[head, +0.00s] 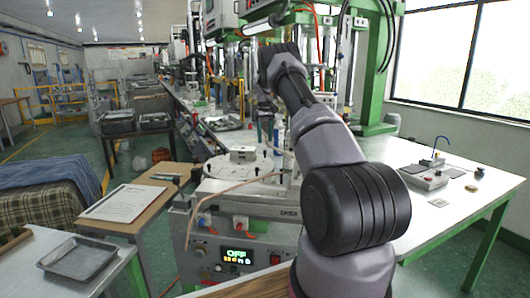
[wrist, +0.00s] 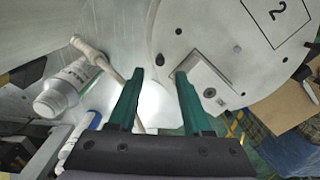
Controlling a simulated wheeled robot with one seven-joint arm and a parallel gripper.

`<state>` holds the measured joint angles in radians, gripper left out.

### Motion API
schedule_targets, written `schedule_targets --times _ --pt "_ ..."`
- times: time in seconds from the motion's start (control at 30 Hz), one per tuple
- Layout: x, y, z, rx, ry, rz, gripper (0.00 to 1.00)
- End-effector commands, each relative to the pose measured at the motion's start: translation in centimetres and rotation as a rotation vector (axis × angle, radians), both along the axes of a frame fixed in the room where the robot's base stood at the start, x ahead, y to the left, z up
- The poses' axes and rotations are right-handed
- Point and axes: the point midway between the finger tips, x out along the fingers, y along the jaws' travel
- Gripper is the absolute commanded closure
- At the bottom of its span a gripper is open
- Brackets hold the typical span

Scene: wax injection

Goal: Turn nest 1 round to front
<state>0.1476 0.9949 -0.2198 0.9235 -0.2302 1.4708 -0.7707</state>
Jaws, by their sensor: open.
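The round white turntable (head: 215,172) sits on the machine at the centre of the head view. It also fills the upper right of the wrist view (wrist: 205,28), with an outlined "2" marking a nest (wrist: 279,12). No "1" is readable. Whether the right finger touches the block is unclear.
The machine's front panel (head: 237,256) reads "OFF". A clipboard (head: 123,203) and an empty metal tray (head: 78,259) are at left. The right bench (head: 440,200) holds small devices.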

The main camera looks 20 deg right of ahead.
Motion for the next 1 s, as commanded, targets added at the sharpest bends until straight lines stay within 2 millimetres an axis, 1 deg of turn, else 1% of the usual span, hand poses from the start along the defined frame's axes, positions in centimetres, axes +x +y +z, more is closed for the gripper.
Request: schedule_targets --times 0.03,0.1,0.2,0.3,0.5,0.77,0.87,0.9,1.0 --pt "-0.1 0.0 -1.3 0.001 0.005 0.000 0.50" --pt "-0.1 0.0 -2.6 0.001 0.004 0.000 0.50" --pt "-0.1 0.0 -4.3 0.000 0.004 -0.001 0.50" --pt "-0.1 0.0 -5.6 0.001 0.002 -0.001 0.50" --pt "0.0 0.0 -6.9 0.000 0.001 0.000 0.50" --pt "0.0 0.0 -7.0 0.000 0.000 0.000 0.50" --pt "0.0 0.0 -7.0 0.000 0.000 -0.001 0.85" --pt "0.0 0.0 -7.0 0.000 0.000 -0.001 1.00" --pt "0.0 0.0 -7.0 0.000 0.000 -0.001 1.00"
